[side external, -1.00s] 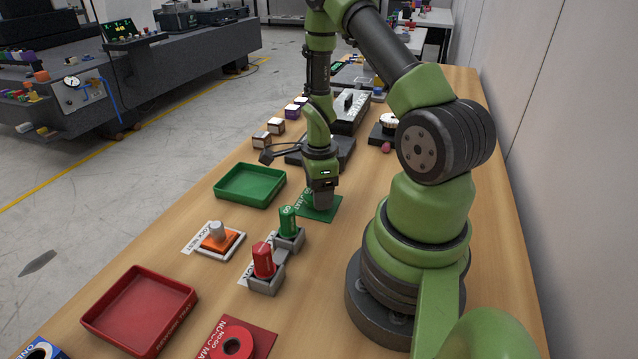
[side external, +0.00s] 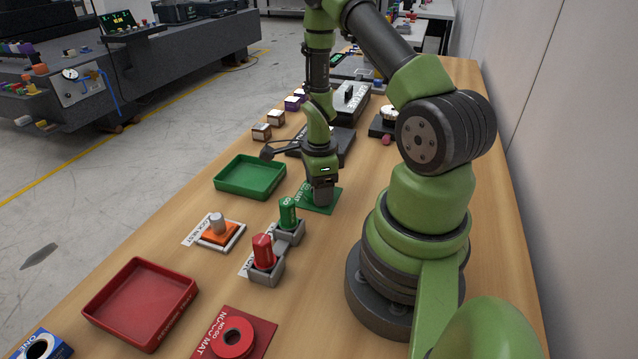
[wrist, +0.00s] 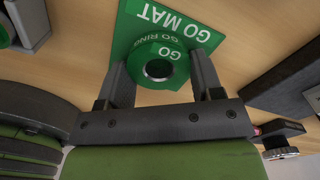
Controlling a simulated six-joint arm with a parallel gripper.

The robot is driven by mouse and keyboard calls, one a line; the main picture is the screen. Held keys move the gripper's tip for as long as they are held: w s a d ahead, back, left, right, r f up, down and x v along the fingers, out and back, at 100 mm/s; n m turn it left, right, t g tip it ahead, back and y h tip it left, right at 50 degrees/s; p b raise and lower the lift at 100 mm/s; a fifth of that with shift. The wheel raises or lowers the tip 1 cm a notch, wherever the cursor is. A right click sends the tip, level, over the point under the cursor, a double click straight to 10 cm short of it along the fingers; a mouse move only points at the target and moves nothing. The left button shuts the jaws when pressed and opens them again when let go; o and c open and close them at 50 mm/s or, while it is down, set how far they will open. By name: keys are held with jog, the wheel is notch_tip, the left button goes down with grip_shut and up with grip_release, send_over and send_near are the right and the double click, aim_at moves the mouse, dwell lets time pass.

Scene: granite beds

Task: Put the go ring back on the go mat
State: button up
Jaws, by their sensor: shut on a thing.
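My gripper (side external: 322,198) points down over the green go mat (side external: 334,193) in the side external view. In the wrist view my gripper (wrist: 160,82) is shut on the green go ring (wrist: 147,51), with one finger on each side. The ring has a dark round hole and white lettering. It overlaps the near part of the go mat (wrist: 203,36). I cannot tell whether the ring touches the mat. In the side external view the fingers hide the ring.
A green tray (side external: 226,185) stands left of the mat. Green (side external: 288,215) and red (side external: 263,251) plug gauges stand in grey holders nearer the camera. A red ring (side external: 232,347) lies on a red mat (side external: 264,327). A dark block (side external: 345,146) is behind my gripper.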

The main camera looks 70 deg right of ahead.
jog(key=o, duration=1.1)
jog(key=shift+o, duration=0.2)
jog(key=w+a+r+n+t, duration=0.1)
jog(key=a+r+n, duration=0.2)
jog(key=r, duration=0.6)
jog(key=w+a+r+n+t, duration=0.15)
jog(key=r+n, duration=0.25)
jog(key=r, duration=0.5)
jog(key=s+a+r+n+t+y, duration=0.1)
jog(key=s+a+r+n, duration=0.3)
jog(key=n, duration=0.5)
jog(key=s+a+r+n+t+y, duration=0.1)
jog(key=s+a+r+n+t, duration=0.2)
jog(key=a+r+n, duration=0.5)
jog(key=a+n, duration=0.1)
jog(key=a, duration=0.2)
jog(key=shift+s+r+t, duration=0.35)
jog(key=shift+s+r, duration=0.05)
